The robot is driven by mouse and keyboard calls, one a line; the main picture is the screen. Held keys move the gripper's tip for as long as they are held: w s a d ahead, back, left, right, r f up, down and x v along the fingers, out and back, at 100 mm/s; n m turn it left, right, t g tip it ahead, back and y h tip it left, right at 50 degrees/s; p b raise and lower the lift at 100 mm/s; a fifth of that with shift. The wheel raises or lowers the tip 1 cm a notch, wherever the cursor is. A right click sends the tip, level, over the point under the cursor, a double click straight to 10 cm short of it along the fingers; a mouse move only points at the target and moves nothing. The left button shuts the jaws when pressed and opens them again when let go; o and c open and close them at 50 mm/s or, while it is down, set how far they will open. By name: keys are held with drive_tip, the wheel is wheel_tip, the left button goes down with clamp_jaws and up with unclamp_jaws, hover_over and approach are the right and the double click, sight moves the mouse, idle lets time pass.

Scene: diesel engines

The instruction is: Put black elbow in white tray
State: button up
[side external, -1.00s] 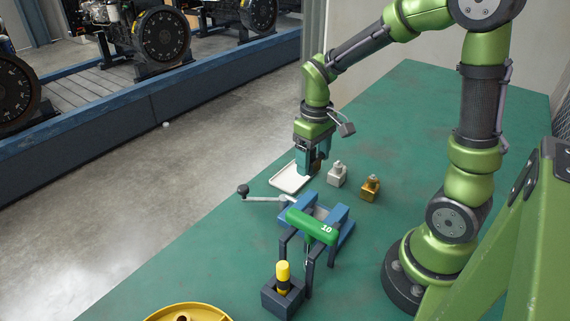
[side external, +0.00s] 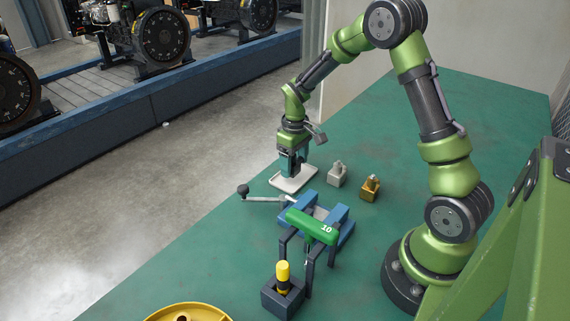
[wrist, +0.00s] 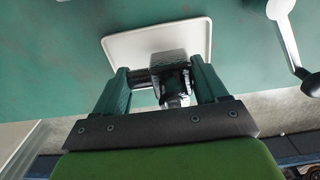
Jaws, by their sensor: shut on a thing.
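My gripper (side external: 292,170) is over the white tray (side external: 306,180) in the side view. In the wrist view its two teal fingers (wrist: 161,88) are shut on the black elbow (wrist: 170,68), which sits between them with a shiny pipe end. The white tray (wrist: 196,40) lies beyond the elbow in that view. In the side view the elbow is hidden by the fingers. I cannot tell whether the elbow touches the tray.
A silver fitting (side external: 337,176) and a brass fitting (side external: 370,187) stand right of the tray. A blue vise (side external: 337,213) with a lever (side external: 262,195) and a green-handled tool (side external: 311,227) are in front. A yellow-handled tool (side external: 283,275) stands in a dark block nearer the camera.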

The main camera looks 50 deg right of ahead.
drive_tip(key=shift+f, duration=0.95)
drive_tip(key=shift+f, duration=0.1)
drive_tip(key=o, duration=1.3)
wheel_tip(320, 180, up, 12)
drive_tip(key=shift+f, duration=0.1)
drive_tip(key=shift+s+a+r+m+t+y, duration=0.35)
drive_tip(key=shift+s+a+r+m+t, duration=0.6)
drive_tip(key=shift+s+a+r, duration=1.35)
drive_tip(key=shift+s+a+r+m+t+y, duration=0.35)
drive_tip(key=shift+s+a+r+t, duration=1.2)
drive_tip(key=shift+s+a, duration=1.45)
drive_tip(key=shift+s+a+r+m+t+y, duration=0.3)
drive_tip(key=shift+s+a+r+m+t, duration=0.6)
drive_tip(key=shift+s+a+r, duration=1.75)
